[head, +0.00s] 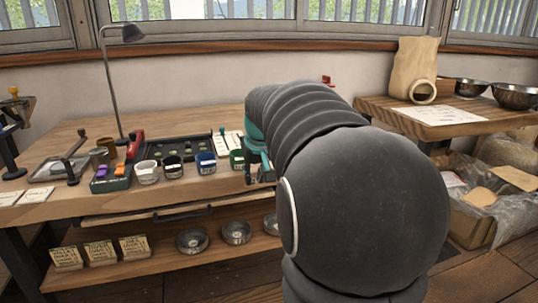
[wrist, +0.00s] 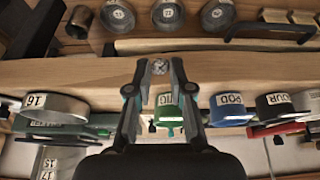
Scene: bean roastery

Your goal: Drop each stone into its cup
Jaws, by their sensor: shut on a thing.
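My gripper (head: 258,168) shows at the bench's front edge in the head view, partly hidden by my arm. In the wrist view my gripper (wrist: 160,66) is shut on a small grey-white stone (wrist: 160,68), held at the fingertips. A green cup (head: 237,159) stands just left of my gripper; it also shows in the wrist view (wrist: 168,112), behind the fingers. A blue cup (head: 206,163), a black cup (head: 172,167) and a white cup (head: 147,173) stand in a row further left. What lies inside the cups is not clear.
A dark tray (head: 185,147) lies behind the cups, and a box with coloured items (head: 112,178) stands left of them. A lamp (head: 107,85) rises at the back. Metal bowls (head: 236,232) sit on the lower shelf. A side table (head: 440,125) stands at the right.

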